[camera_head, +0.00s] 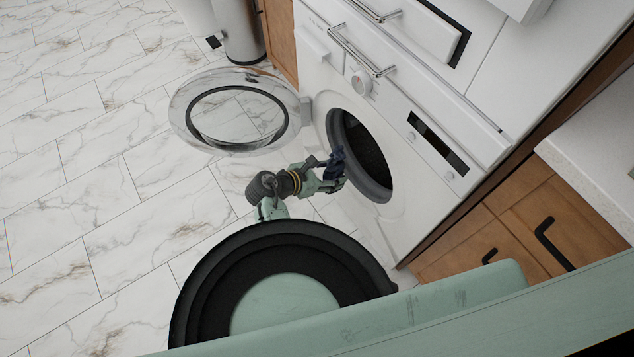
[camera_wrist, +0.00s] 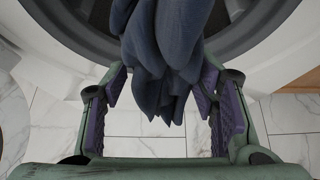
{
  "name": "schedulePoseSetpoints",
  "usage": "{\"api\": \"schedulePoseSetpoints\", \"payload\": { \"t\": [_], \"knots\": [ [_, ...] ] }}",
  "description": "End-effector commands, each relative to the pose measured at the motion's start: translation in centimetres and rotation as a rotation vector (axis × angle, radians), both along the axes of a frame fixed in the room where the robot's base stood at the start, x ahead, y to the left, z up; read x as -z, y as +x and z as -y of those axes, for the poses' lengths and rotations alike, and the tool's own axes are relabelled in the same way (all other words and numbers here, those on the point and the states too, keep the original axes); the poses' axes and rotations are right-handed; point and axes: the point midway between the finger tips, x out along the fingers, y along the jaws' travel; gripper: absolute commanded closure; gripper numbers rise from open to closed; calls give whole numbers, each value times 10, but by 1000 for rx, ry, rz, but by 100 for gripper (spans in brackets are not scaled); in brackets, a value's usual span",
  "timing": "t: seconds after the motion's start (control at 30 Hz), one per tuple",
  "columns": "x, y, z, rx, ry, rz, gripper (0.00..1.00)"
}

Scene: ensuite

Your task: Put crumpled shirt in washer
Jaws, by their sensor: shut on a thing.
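The crumpled shirt is a dark blue cloth (camera_head: 336,163), bunched up and held at my gripper (camera_head: 333,174). In the wrist view the shirt (camera_wrist: 167,45) hangs in folds between the purple-padded fingers of my gripper (camera_wrist: 162,108), which stand wide apart around it. The white washer (camera_head: 400,190) has its round door (camera_head: 180,118) swung open to the left. The shirt is in front of the washer's round opening (camera_head: 368,150), close to its left rim. In the wrist view the dark drum opening (camera_wrist: 85,15) lies behind the shirt. The exact finger contact is partly hidden by the cloth.
The open door stands just beyond my arm. Wooden cabinets (camera_head: 525,225) with black handles flank the washer at right, under a pale counter (camera_head: 600,170). A grey cylindrical bin (camera_head: 240,30) stands at the back. The marble-tiled floor (camera_head: 80,180) at left is clear.

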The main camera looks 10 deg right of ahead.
Motion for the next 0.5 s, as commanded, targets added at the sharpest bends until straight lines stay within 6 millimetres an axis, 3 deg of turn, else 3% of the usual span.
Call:
{"api": "schedulePoseSetpoints", "payload": {
  "t": [0.5],
  "knots": [
    [-4, 28, 74, 2, 0, 2, 83]
  ]
}}
